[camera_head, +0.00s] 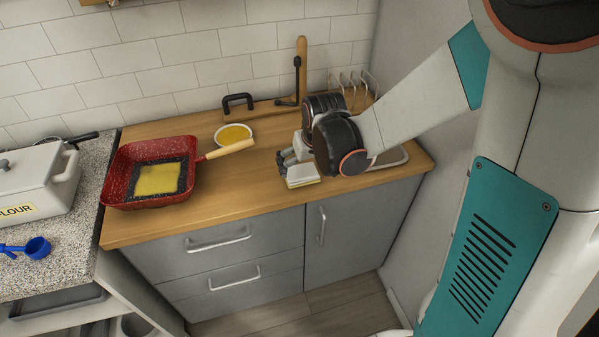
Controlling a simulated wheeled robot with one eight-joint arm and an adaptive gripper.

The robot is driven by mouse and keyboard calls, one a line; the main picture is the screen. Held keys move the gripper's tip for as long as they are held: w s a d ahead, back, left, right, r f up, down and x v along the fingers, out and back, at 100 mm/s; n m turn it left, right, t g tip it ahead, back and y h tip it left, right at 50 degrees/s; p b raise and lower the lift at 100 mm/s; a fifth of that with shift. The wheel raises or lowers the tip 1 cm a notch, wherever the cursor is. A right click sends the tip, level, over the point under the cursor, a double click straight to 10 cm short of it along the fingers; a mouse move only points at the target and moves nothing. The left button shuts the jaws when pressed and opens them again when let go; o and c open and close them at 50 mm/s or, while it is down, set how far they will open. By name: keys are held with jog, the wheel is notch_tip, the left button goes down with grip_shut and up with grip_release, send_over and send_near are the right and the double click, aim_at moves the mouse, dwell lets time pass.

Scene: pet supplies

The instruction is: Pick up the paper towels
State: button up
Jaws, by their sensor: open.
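I cannot make out any paper towels for sure in the head view. My gripper (285,157) is over the right part of the wooden counter, pointing left, and it is open. A small white and yellow block (302,177), perhaps a sponge, lies just below the gripper in the picture. I cannot tell whether they touch. An upright wooden post (302,62) with a black piece beside it stands behind the gripper near the wall. My forearm and wrist hide part of the counter's right back corner.
The wooden counter (240,200) holds a red square pan (125,170) with a wooden handle, a bowl of yellow content (234,134) and a black handled item (238,102). A wire rack (352,80) stands at the right back. A white flour box (35,187) and blue scoop (38,247) are left.

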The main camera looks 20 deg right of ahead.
aim_at(302, 171)
jog(key=b+x, duration=0.2)
jog(key=x, duration=0.3)
jog(key=shift+w+a, duration=0.2)
jog(key=shift+r, duration=0.1)
jog(key=c, duration=0.9)
jog(key=shift+r, duration=0.15)
notch_tip(302, 171, up, 20)
jog(key=p, duration=0.6)
jog(key=shift+s, duration=0.1)
jog(key=shift+o, duration=0.4)
jog(key=shift+c, duration=0.7)
